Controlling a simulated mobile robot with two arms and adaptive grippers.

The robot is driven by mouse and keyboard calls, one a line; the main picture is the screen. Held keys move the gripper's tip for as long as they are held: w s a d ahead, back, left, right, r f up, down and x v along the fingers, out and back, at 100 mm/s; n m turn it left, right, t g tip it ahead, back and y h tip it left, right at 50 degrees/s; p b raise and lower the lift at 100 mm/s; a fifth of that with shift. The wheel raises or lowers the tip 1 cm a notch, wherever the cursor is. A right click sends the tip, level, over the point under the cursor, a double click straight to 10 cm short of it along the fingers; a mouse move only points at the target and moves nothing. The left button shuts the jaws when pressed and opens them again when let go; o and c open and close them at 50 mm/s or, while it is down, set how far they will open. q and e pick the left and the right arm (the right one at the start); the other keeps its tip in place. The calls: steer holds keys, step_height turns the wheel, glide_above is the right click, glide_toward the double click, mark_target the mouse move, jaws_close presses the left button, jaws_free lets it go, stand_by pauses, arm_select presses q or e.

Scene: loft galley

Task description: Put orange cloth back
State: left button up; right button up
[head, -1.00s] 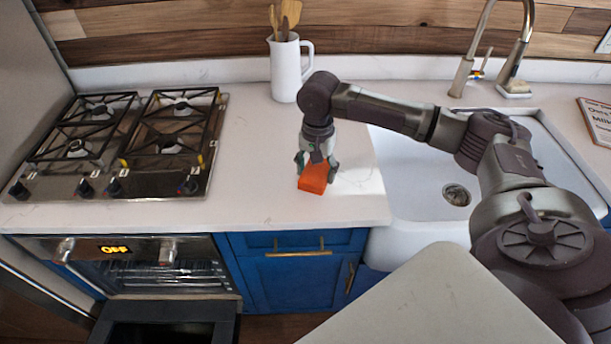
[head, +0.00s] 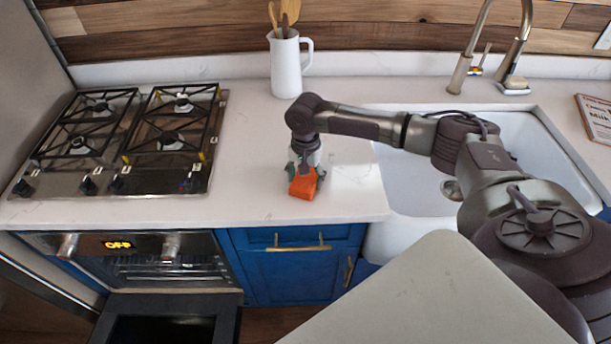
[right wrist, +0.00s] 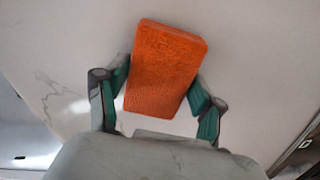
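The orange cloth (head: 303,184) is a thick, block-like orange piece at the front part of the white counter, left of the sink. My right gripper (head: 306,172) points down over it, with its fingers on either side. In the right wrist view the cloth (right wrist: 165,68) sits between the green finger pads (right wrist: 163,98), which press against its two long sides. The gripper is shut on it. I cannot tell whether the cloth still touches the counter. My left gripper is not in view.
A gas hob (head: 125,140) lies to the left, above an oven (head: 150,262). A white pitcher (head: 286,68) with wooden utensils stands behind the gripper. The white sink (head: 412,190) and tap (head: 464,72) are to the right. The counter between hob and gripper is clear.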

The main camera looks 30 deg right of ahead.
mark_target(306, 177)
steer(key=o, duration=0.4)
steer(key=shift+c, duration=0.2)
step_height(306, 177, up, 12)
steer(key=b, duration=0.2)
steer(key=shift+r+b, duration=0.15)
steer(key=shift+b, duration=0.25)
steer(key=shift+w+d, duration=0.1)
